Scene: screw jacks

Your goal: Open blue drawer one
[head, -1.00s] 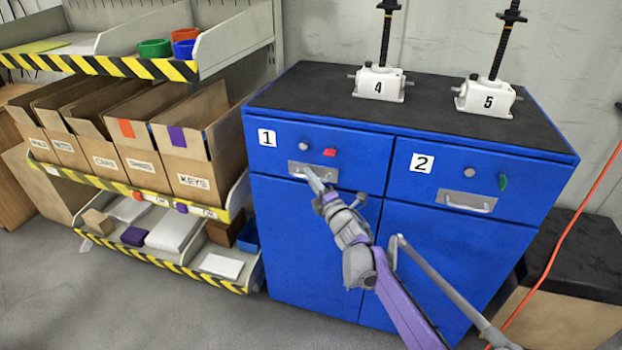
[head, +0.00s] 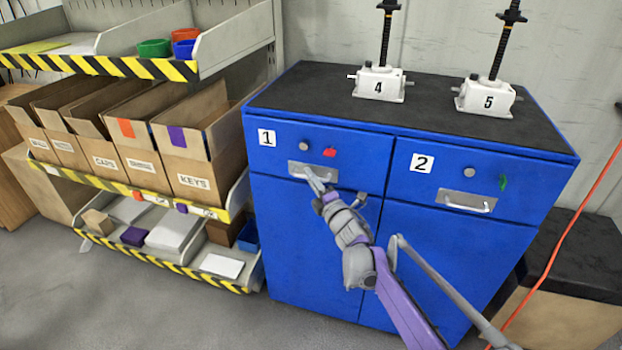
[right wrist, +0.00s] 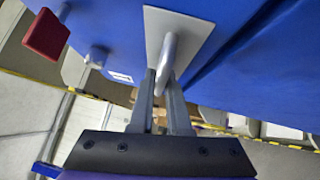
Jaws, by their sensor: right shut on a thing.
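Blue drawer one (head: 350,148), with a white label "1", is the upper left drawer of the blue cabinet. Its front looks flush with the cabinet. Its metal handle (head: 300,171) sits on a grey plate, below a round knob (head: 305,146) and a red tab (head: 330,152). My right gripper (head: 314,180) is at this handle, its fingers pointing at the plate. In the right wrist view, my right gripper's fingertips (right wrist: 166,78) are shut on the handle (right wrist: 168,52), and the red tab (right wrist: 46,35) shows at upper left. My left gripper is not in view.
Drawer two (head: 470,180) is to the right, with its own handle and a green tab. Screw jacks "4" (head: 379,84) and "5" (head: 487,97) stand on the black cabinet top. A shelf (head: 120,185) with labelled boxes stands left. Grey floor is free in front.

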